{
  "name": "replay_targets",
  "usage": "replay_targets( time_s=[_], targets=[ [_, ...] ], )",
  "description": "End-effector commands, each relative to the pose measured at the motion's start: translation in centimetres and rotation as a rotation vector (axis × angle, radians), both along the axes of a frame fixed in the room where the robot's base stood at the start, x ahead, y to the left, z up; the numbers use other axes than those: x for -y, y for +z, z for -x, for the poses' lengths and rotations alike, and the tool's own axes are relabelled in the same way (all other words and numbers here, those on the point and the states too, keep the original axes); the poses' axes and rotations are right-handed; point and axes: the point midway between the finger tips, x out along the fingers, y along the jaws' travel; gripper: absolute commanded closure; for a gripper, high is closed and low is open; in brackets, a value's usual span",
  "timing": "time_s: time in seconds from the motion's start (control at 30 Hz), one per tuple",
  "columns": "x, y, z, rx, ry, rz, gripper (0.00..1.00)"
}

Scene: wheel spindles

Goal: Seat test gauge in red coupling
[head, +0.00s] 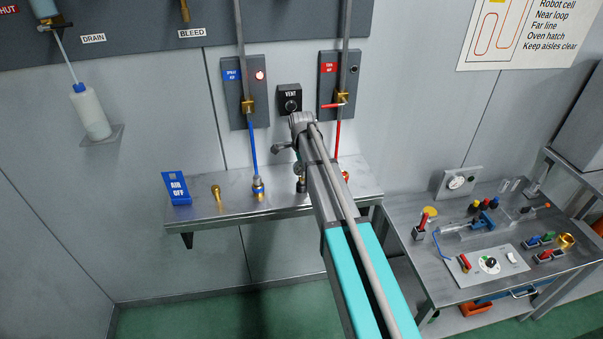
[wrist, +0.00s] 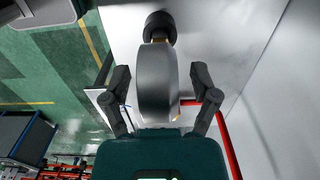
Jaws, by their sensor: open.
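The test gauge (wrist: 157,85) fills the middle of the wrist view as a grey round body seen edge-on, with a dark fitting at its far end. My gripper (wrist: 160,87) is open, with one dark finger on each side of the gauge body. Gaps show between the fingers and the gauge. In the head view, part of what looks like the gauge (head: 301,185) shows at the shelf beside my arm, which hides the rest and most of my gripper. The red coupling (head: 346,176) is at the lower end of the red hose, just right of my arm and partly hidden.
The steel shelf (head: 233,208) also holds a blue AIR OFF sign (head: 177,188), a brass fitting (head: 216,194) and a blue coupling (head: 258,188) under its hose. The red hose (wrist: 230,140) runs close to my right finger. A cluttered bench (head: 415,262) stands at right.

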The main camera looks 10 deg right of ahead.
Motion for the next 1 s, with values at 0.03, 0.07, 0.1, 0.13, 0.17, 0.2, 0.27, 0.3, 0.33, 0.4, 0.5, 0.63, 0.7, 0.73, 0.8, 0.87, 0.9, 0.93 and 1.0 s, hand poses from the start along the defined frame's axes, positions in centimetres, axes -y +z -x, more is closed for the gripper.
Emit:
replay_targets(
  time_s=[0.03,0.07,0.1,0.13,0.17,0.2,0.27,0.3,0.33,0.4,0.5,0.63,0.7,0.73,0.8,0.87,0.9,0.93,1.0],
  targets=[
    [0.0,0.02,0.0,0.0,0.0,0.0,0.23],
    [0.0,0.02,0.0,0.0,0.0,0.0,0.23],
    [0.0,0.02,0.0,0.0,0.0,0.0,0.23],
    [0.0,0.02,0.0,0.0,0.0,0.0,0.23],
    [0.0,0.02,0.0,0.0,0.0,0.0,0.23],
    [0.0,0.02,0.0,0.0,0.0,0.0,0.23],
    [-0.01,0.02,0.0,0.0,0.0,0.0,0.23],
    [-0.01,0.02,0.0,0.0,0.0,0.0,0.23],
    [-0.01,0.02,0.0,0.0,0.0,0.0,0.23],
    [-0.01,0.02,0.0,0.0,0.0,0.0,0.27],
    [-0.01,0.02,0.0,0.0,0.0,0.0,0.45],
    [-0.02,0.02,0.0,0.0,0.0,0.0,0.69],
    [-0.14,0.02,0.0,0.0,0.001,0.0,0.82],
    [-0.15,0.02,0.0,0.0,0.001,0.0,0.88],
    [-0.15,0.02,0.0,0.0,0.001,0.0,1.0],
    [-0.15,0.02,0.0,0.0,0.001,0.0,1.0],
    [-0.14,0.02,0.0,0.0,0.001,0.0,1.0],
    [-0.14,0.02,0.0,0.0,0.001,0.0,1.0],
    [-0.14,0.02,0.0,0.0,0.001,0.0,1.0]
  ],
)
